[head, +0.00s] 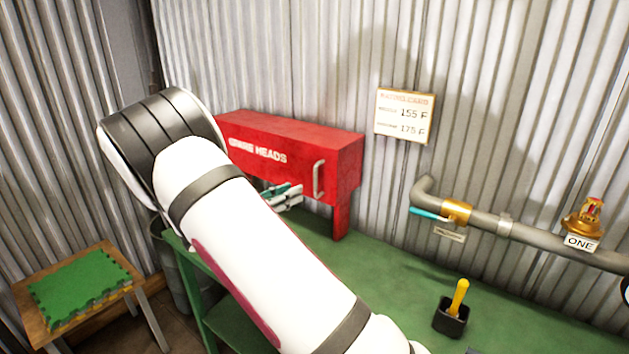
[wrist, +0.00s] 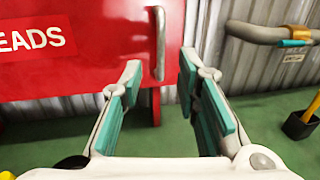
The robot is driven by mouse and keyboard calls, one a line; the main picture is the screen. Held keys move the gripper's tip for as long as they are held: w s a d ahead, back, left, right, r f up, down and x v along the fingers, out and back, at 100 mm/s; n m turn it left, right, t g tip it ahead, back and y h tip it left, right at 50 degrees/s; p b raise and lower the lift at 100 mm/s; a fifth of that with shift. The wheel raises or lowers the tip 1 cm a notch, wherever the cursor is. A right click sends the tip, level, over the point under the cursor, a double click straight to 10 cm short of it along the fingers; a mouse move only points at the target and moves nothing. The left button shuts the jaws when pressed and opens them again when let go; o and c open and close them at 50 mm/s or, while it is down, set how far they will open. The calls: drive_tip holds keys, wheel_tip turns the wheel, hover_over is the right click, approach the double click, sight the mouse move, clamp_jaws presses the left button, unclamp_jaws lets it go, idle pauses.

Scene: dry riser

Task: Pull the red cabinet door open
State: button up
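The red cabinet (head: 265,138) stands on the green bench top against the wall, its front marked with "HEADS" lettering. Its door looks closed. A pale vertical bar handle (head: 318,180) sits near the right end of the front; it also shows in the wrist view (wrist: 160,42). My gripper (head: 288,196) is in front of the door, left of the handle in the head view. In the wrist view my gripper (wrist: 160,68) is open, with the handle lined up between its teal-padded fingers. No contact with the handle is visible. My arm hides the cabinet's left part.
A black holder (head: 451,318) with a yellow-handled tool stands there. A grey pipe (head: 482,219) with a teal lever runs along the wall. A small table (head: 96,316) with a green mat stands at left.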

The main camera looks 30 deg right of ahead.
sight(315, 196)
drive_tip(key=d, duration=0.3)
drive_tip(key=w+d, duration=0.1)
drive_tip(key=d, duration=0.2)
drive_tip(key=d+p, duration=0.1)
drive_tip(key=d, duration=0.2)
drive_tip(key=shift+w+d, duration=0.2)
drive_tip(key=shift+d, duration=0.1)
clamp_jaws()
